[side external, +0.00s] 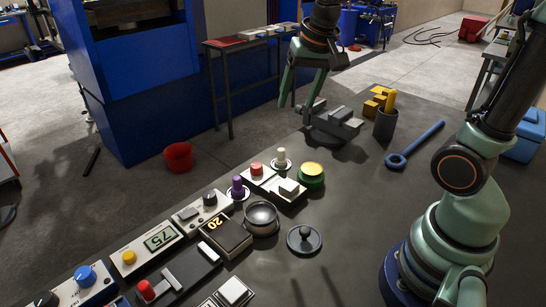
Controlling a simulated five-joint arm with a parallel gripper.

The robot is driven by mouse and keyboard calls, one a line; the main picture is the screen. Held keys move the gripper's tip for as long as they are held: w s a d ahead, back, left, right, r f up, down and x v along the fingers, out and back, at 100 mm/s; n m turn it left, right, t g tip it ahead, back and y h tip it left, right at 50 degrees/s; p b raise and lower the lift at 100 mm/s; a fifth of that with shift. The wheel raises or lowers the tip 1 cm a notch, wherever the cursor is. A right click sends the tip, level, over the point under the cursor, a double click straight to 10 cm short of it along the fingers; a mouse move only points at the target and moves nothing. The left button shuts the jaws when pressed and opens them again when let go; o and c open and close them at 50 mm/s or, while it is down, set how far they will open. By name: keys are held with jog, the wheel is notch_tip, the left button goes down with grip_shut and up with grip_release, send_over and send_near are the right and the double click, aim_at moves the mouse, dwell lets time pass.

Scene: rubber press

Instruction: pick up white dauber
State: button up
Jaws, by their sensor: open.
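The white dauber (281,158) stands upright near the far edge of the dark bench, its lower end meeting a pale round base. A red button on a white box is just left of it, and a green-rimmed yellow button is to its right. My gripper (299,104) hangs above and slightly right of the dauber in the picture, fingers pointing down. The fingers are apart with nothing between them. The gripper is clear of the dauber. A similar purple dauber (237,187) stands nearer and to the left.
A grey vise (332,123) stands close behind my gripper. The bench's middle right is mostly clear.

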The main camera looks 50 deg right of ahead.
jog(key=w+d+f+m+g, duration=0.2)
jog(key=w+d+f+m, duration=0.25)
jog(key=w+m, duration=0.2)
jog(key=m+g, duration=0.1)
jog(key=m, duration=0.2)
send_over(281, 149)
notch_tip(281, 149, down, 6)
notch_tip(281, 149, down, 12)
jog(key=shift+f, duration=0.2)
grip_shut()
